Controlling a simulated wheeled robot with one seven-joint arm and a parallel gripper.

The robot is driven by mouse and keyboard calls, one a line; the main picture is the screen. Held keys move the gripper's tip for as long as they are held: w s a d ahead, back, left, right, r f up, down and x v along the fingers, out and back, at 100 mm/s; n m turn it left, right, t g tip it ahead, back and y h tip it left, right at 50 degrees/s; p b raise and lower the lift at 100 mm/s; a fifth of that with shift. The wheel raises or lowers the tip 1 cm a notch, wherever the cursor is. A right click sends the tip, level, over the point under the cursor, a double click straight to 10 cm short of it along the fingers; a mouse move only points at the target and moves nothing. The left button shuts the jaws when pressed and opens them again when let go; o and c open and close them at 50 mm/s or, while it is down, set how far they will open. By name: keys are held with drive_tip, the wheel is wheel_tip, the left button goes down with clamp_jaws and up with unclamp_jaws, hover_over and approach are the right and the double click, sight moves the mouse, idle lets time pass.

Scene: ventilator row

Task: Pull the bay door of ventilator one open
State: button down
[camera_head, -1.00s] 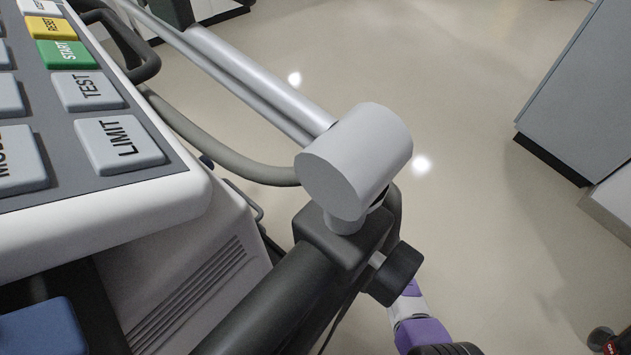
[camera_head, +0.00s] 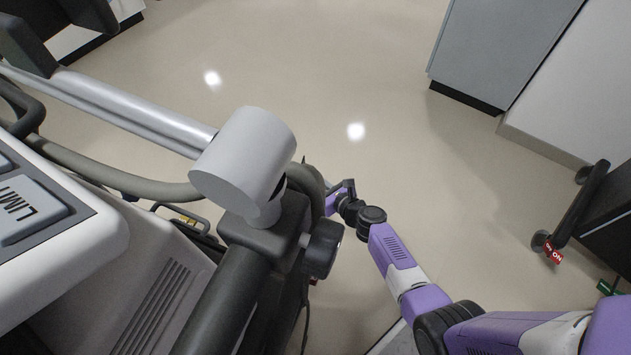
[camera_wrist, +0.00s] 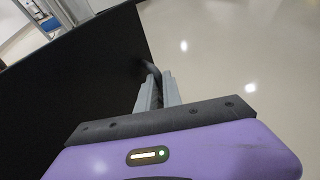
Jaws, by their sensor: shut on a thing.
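The ventilator (camera_head: 170,290) fills the lower left of the head view, with a pale, slotted body and grey keys, one marked LIMIT. In the wrist view, a large flat black panel (camera_wrist: 85,75), which looks like the bay door, fills the left side. My gripper (camera_wrist: 157,88) is at its right edge, its two grey fingers close together on a dark handle (camera_wrist: 152,68). The fingers hide most of the handle. In the head view my purple and white arm reaches behind the ventilator's right side, and the fingertips are hidden. How far the door stands open cannot be told.
A grey cylinder (camera_head: 243,160) on a metal arm (camera_head: 120,110) juts over the ventilator's corner. Grey cabinets (camera_head: 495,50) stand at the upper right. A dark bar with a red ON tag (camera_head: 554,255) is at the right edge. The floor (camera_head: 400,150) between is clear.

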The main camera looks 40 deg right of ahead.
drive_tip(key=c, duration=1.8)
unclamp_jaws()
drive_tip(key=shift+s+a+f, duration=0.1)
drive_tip(key=shift+a+f, duration=0.05)
drive_tip(key=shift+a, duration=0.05)
drive_tip(key=p+v, duration=0.2)
drive_tip(key=v, duration=0.5)
drive_tip(key=shift+s+r+p, duration=0.25)
drive_tip(key=shift+s+p, duration=0.05)
drive_tip(key=shift+s, duration=0.05)
drive_tip(key=shift+d, duration=0.1)
